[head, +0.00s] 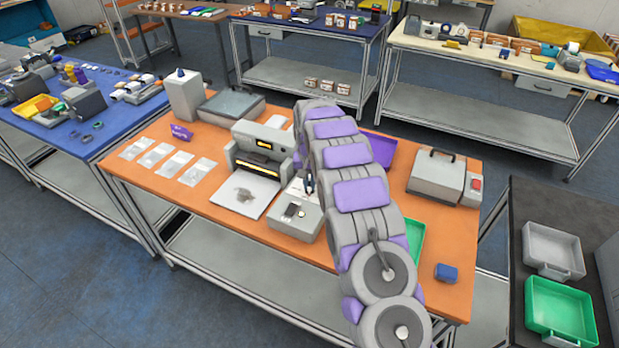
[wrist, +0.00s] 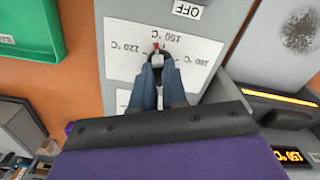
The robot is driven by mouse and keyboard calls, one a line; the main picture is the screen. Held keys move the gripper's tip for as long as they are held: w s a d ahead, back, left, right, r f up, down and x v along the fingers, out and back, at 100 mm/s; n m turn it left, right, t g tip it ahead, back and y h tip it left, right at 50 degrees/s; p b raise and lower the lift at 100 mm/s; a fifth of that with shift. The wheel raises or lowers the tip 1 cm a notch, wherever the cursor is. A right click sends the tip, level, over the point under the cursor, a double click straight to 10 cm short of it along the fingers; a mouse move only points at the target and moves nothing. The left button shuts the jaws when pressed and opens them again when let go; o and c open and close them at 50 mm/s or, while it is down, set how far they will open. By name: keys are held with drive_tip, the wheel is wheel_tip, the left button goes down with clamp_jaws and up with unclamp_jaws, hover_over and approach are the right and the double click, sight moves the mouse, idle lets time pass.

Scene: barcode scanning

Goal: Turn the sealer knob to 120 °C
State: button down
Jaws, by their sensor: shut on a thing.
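The sealer's grey control box (head: 296,217) stands on the orange table. In the wrist view its white dial plate (wrist: 125,42) carries the marks 120 °C on the left, 150 °C at the top and one reading about 180 °C on the right. My gripper (wrist: 159,64) is shut on the sealer knob (wrist: 157,50), whose body is mostly hidden between the fingers. Its red pointer tip points at the 150 °C mark. In the head view my gripper (head: 309,184) reaches down to the control box.
An OFF label (wrist: 187,9) is above the dial plate. A lit display (wrist: 291,155) reads 150 °C, upside down. A white plate (head: 245,195) lies before the sealer, with clear bags (head: 172,165) to its left. A green tray (wrist: 30,28) is close by.

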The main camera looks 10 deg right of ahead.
drive_tip(key=n+p, duration=0.1)
drive_tip(key=n, duration=0.1)
drive_tip(key=n+p, duration=0.1)
drive_tip(key=n, duration=0.1)
drive_tip(key=shift+w+r+n, duration=0.1)
drive_tip(key=shift+r+n, duration=0.1)
drive_tip(key=shift+n, duration=0.1)
drive_tip(key=n+p, duration=0.2)
drive_tip(key=n, duration=0.2)
drive_tip(key=shift+n, duration=0.3)
drive_tip(key=c, duration=1.2)
unclamp_jaws()
drive_tip(key=shift+f, duration=0.15)
drive_tip(key=shift+o, duration=0.2)
wheel_tip(320, 180, up, 17)
drive_tip(key=p, duration=0.1)
drive_tip(key=shift+a, duration=0.1)
